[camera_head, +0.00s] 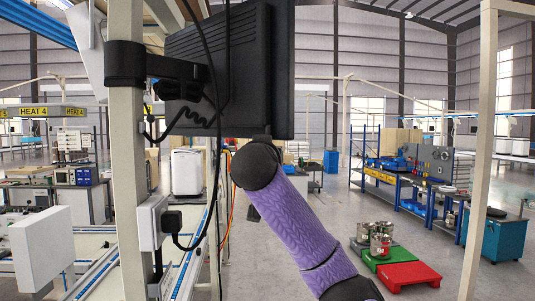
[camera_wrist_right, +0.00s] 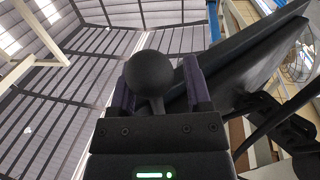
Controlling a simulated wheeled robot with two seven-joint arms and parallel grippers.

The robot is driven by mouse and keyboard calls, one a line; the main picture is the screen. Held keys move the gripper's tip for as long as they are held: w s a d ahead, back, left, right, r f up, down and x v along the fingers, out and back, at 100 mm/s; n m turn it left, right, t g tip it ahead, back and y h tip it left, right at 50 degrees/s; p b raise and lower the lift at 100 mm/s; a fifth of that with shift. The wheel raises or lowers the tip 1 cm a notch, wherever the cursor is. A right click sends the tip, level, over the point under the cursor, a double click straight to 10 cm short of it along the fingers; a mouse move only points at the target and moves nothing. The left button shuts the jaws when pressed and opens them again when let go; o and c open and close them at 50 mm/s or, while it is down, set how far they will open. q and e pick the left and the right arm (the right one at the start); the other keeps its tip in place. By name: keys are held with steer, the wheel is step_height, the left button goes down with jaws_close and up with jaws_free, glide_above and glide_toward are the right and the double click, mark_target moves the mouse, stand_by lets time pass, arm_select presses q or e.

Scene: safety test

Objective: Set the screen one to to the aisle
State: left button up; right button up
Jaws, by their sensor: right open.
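The screen (camera_head: 230,70) is a black monitor, seen from the back and side in the head view, on a bracket (camera_head: 165,70) fixed to a pale post. My right arm in its purple sleeve reaches up to the screen's lower edge; its gripper is mostly hidden there. In the right wrist view my right gripper (camera_wrist_right: 158,76) is open, with a black ball on a short stem (camera_wrist_right: 150,75) between its fingers. I cannot tell whether they touch it. The screen (camera_wrist_right: 245,65) slants close beside the right-hand finger. My left gripper is not in view.
Black cables (camera_head: 216,150) hang in front of the post. A white box (camera_head: 42,248) is at lower left. The open aisle floor (camera_head: 420,245) lies to the right, with a red platform (camera_head: 403,275), pots (camera_head: 380,240) and blue workbenches (camera_head: 400,185). A pale post (camera_head: 482,150) stands at right.

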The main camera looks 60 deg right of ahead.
steer(key=shift+s+a+r, duration=0.15)
steer(key=shift+s+r, duration=0.1)
steer(key=shift+s, duration=0.1)
steer(key=b+v, duration=0.1)
steer(key=v, duration=0.9)
steer(key=shift+f, duration=0.1)
